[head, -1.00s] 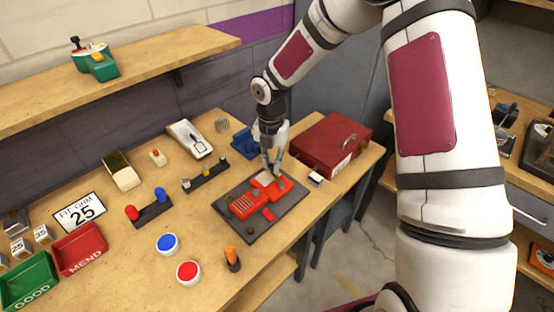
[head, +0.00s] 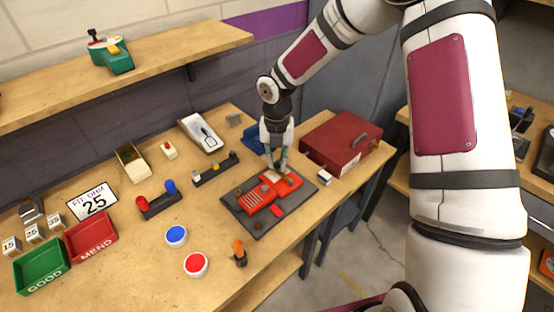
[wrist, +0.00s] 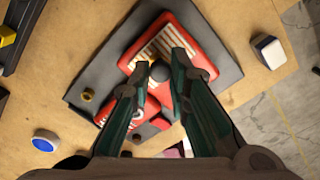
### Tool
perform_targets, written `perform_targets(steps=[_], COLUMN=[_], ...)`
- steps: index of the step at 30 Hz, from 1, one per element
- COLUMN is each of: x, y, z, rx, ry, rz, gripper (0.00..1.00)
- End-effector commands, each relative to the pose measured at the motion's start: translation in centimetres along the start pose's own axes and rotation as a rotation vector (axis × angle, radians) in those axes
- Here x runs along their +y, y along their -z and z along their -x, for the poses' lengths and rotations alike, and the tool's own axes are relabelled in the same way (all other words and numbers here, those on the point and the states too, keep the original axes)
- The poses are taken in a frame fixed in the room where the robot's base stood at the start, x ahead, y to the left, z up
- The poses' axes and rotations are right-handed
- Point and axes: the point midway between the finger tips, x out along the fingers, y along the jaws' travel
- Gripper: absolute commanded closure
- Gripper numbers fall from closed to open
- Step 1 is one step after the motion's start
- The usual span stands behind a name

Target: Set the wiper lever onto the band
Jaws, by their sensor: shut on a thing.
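My gripper (head: 279,168) points down over the opened red controller (head: 257,202), which lies on a dark mat (head: 243,226). In the wrist view the fingertips (wrist: 162,72) are close together, shut on a small part with a dark round knob, the wiper lever (wrist: 160,71). The pale, striped band (wrist: 165,42) sits in the upper part of the red housing, just beyond the knob. The fingers hide most of the lever, and I cannot tell whether it touches the band.
A low parts rack (head: 215,170) stands left. Blue (head: 176,236) and red (head: 196,264) buttons and an orange-topped part (head: 240,252) are in front.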

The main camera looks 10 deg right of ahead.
Motion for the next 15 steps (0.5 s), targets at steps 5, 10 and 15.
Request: perform_targets(steps=[5, 10, 15], x=[0.0, 0.01, 0.01], y=[0.05, 0.04, 0.0], z=[0.02, 0.01, 0.22], rx=[0.001, 0.001, 0.0], ry=[0.001, 0.0, 0.0], rz=[0.001, 0.0, 0.0], gripper=[0.62, 0.62, 0.62])
